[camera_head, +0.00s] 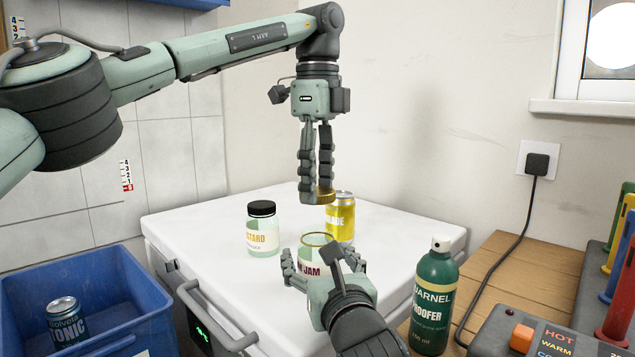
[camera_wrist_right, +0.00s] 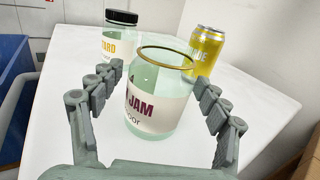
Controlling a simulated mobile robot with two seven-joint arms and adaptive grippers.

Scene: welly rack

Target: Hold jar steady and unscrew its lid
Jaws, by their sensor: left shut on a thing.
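The jam jar (camera_head: 310,262) stands upright on the white top of a chest, its mouth open with a gold ring at the rim. It also shows in the right wrist view (camera_wrist_right: 150,112). My left gripper (camera_head: 317,188) is shut on the gold lid (camera_head: 326,197) and holds it above the jar, clear of its rim. My right gripper (camera_head: 320,264) has its fingers on either side of the jar. In the right wrist view (camera_wrist_right: 158,82) gaps show between the fingers and the glass, so it looks open. The jar's lower right side is hidden in the head view.
A black-lidded mustard jar (camera_head: 262,232) stands left of the jam jar, a yellow can (camera_head: 341,219) behind it. A green spray bottle (camera_head: 433,295) stands right on a wooden surface. A blue crate (camera_head: 105,285) with a can is at left. The white top (camera_head: 200,225) is otherwise clear.

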